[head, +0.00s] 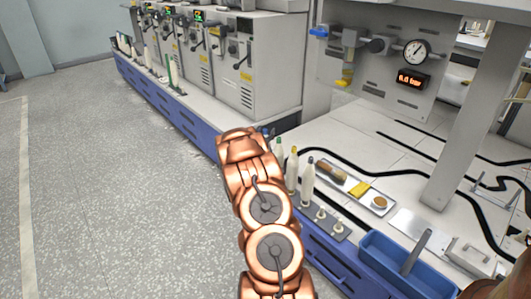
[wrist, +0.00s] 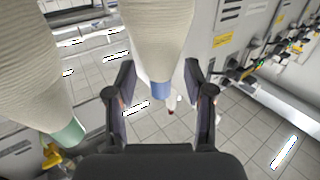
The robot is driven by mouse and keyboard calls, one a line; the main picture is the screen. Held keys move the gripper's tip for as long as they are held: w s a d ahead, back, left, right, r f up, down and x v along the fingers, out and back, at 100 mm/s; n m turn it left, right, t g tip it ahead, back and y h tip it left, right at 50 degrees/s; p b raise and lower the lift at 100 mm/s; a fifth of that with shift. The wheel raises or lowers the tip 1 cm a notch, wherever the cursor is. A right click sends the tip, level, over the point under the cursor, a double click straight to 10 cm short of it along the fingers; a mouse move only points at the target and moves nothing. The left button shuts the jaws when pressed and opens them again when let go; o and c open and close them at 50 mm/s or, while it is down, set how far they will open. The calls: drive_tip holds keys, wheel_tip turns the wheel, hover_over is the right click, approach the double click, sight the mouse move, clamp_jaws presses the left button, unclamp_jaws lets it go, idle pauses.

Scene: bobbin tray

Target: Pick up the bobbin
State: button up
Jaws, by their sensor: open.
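Several white cone-shaped bobbins stand at the bench's left edge in the head view: one with a green tip (head: 279,150), one with a yellow tip (head: 292,172) and one with a dark tip (head: 308,184). In the wrist view a cream wound bobbin with a blue tip (wrist: 158,40) lies in line with the opening of my gripper (wrist: 158,88), its blue end between the fingers. The fingers are open, with gaps on both sides. A second cream bobbin with a green end (wrist: 35,70) is at left, outside the jaws. In the head view my arm hides the gripper.
A grey strip with pegs (head: 325,222) lies by the bobbins. A shallow tray (head: 380,208) holds a brown roll (head: 331,170), a yellow cloth (head: 359,189) and a round piece. A blue bin (head: 385,262) stands at the front right. Grey machines (head: 245,65) line the back; the floor at left is clear.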

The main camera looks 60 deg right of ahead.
drive_tip(key=shift+c, duration=0.2)
clamp_jaws()
idle(0.4)
